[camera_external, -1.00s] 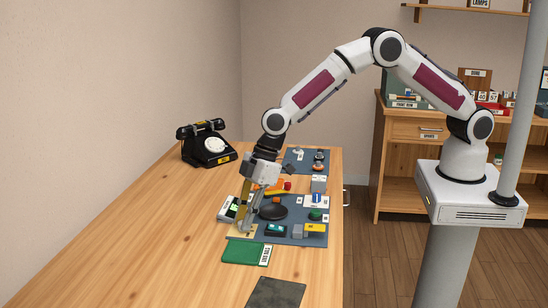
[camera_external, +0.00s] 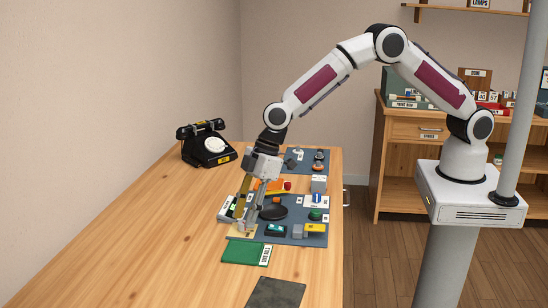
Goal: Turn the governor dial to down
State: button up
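My gripper (camera_external: 249,224) points down at the near left corner of the dark blue-grey panel (camera_external: 282,238). Its two fingers look spread apart, and I see nothing held between them. The tips are low over a small tan plate (camera_external: 236,235) at the panel's corner. I cannot make out a labelled governor dial; the fingers partly cover the tan plate and whatever is on it. A round black disc (camera_external: 273,212) lies on the panel just right of the fingers. Contact between the tips and the plate cannot be told.
On the panel are a green button (camera_external: 316,215), a yellow block (camera_external: 316,229) and a blue switch (camera_external: 317,198). A green book (camera_external: 246,252) lies in front, a dark slab (camera_external: 276,292) nearer. A black dial phone (camera_external: 206,144) stands at the back left. The left tabletop is clear.

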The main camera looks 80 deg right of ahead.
jog(key=v, duration=1)
jog(key=shift+r, duration=0.3)
jog(key=shift+s+d, duration=0.1)
dwell(0.3)
jog(key=s+d+f+m+g+h, duration=0.1)
jog(key=s+d+f+m+g, duration=0.15)
jog(key=s, duration=0.45)
jog(key=s+d+r+m+t, duration=0.1)
jog(key=s+d+r+m, duration=0.1)
jog(key=s+d+r, duration=0.4)
jog(key=s+d+r+m+t+h, duration=0.1)
jog(key=s+d+r, duration=0.5)
jog(key=s, duration=0.9)
jog(key=s+d+r+m+t+h, duration=0.1)
jog(key=s+d+r+m+t, duration=0.2)
jog(key=s+d+r, duration=0.3)
jog(key=shift+s+d, duration=2.4)
jog(key=shift+d, duration=0.25)
jog(key=shift+r+m, duration=0.15)
jog(key=shift+m, duration=0.1)
